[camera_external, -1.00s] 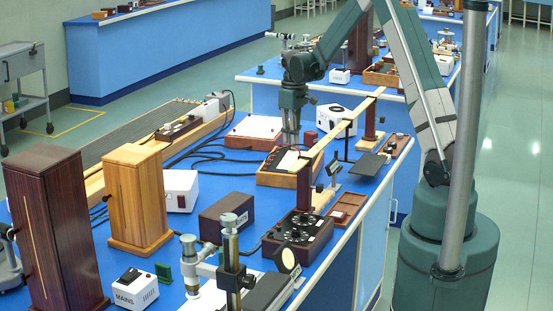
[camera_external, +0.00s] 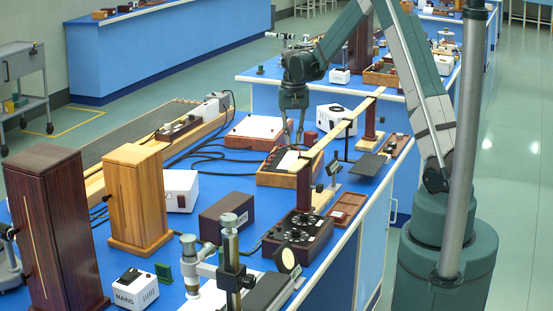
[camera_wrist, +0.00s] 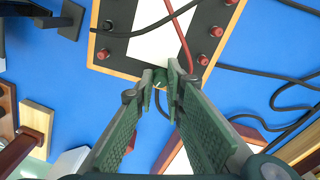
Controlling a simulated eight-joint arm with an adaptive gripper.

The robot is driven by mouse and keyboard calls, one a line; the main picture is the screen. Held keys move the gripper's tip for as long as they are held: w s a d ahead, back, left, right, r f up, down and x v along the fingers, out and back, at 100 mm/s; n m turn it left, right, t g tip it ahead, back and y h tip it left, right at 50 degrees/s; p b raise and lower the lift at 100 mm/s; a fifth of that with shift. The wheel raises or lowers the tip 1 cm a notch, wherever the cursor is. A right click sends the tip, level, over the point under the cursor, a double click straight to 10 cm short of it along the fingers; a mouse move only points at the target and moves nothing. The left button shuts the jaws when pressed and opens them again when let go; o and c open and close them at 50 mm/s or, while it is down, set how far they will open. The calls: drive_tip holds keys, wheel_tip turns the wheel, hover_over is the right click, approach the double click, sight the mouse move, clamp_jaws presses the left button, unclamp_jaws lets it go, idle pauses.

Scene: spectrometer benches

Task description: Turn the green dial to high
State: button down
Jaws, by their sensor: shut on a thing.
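The green dial (camera_wrist: 161,84) sits near the edge of a wooden box with a black panel, seen in the wrist view. My gripper (camera_wrist: 161,75) points down at the panel, and its two fingertips are shut on the dial, one on each side. The fingertips cover much of the dial, so its pointer and any scale marks cannot be read. In the external view my gripper (camera_external: 294,142) is over the back of the same wooden box (camera_external: 283,177). The dial cannot be made out there.
The panel has a white sheet (camera_wrist: 150,45), several red terminals (camera_wrist: 216,31) and black and red leads close to the fingers. A long wooden rail (camera_external: 345,125) stands to the right of the box. Black cables (camera_external: 205,155) lie on the blue bench to the left.

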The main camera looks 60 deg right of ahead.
drive_tip(key=m, duration=0.6)
drive_tip(key=shift+w+b, duration=0.1)
drive_tip(key=shift+b, duration=0.2)
drive_tip(key=m, duration=0.6)
drive_tip(key=c, duration=2.4)
unclamp_jaws()
drive_tip(key=shift+o, duration=0.2)
drive_tip(key=shift+r, duration=0.1)
wheel_tip(320, 180, up, 12)
